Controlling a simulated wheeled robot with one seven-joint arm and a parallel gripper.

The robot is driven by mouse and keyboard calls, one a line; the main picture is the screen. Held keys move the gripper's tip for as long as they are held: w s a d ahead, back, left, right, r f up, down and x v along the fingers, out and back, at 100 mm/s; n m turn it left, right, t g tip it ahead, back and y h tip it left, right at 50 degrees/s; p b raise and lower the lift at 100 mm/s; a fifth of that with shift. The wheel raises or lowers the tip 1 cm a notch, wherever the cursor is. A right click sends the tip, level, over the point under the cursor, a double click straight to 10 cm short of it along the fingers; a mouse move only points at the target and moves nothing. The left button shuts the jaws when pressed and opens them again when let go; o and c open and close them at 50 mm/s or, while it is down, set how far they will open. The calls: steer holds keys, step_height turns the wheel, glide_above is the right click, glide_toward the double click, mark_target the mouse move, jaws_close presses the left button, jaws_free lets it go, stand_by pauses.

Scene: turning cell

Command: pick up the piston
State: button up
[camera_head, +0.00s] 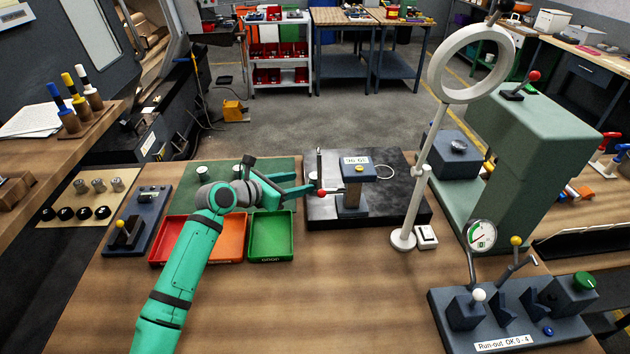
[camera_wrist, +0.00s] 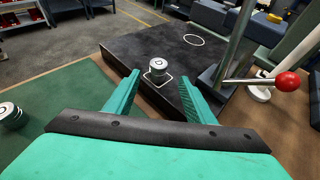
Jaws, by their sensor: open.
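A short silver piston (camera_wrist: 158,70) stands upright on the black plate (camera_wrist: 135,52), inside a white square outline. In the wrist view it shows between and just beyond the two fingertips of my gripper (camera_wrist: 160,82), which is open and empty. No contact shows. In the head view my gripper (camera_head: 308,182) is at the left edge of the black plate (camera_head: 385,212); I cannot clearly make out this piston there. Similar silver pieces stand on the green mat (camera_head: 284,168), one at the back left (camera_head: 202,171); one also shows at the wrist view's left edge (camera_wrist: 10,116).
A gauge stand (camera_head: 355,172) reading 96.61 stands on the plate, with a red-knobbed lever (camera_wrist: 287,82) close right of my gripper. Red, orange and green trays (camera_head: 270,255) lie in front. A white ring-lamp stand (camera_head: 403,240) is to the right.

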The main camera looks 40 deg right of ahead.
mark_target(311, 178)
steer(key=shift+w+r+x, duration=0.15)
steer(key=shift+x, duration=1.95)
steer(key=shift+w+r+x, duration=0.1)
steer(key=shift+x, duration=2)
jaws_close()
steer(key=shift+r, duration=0.1)
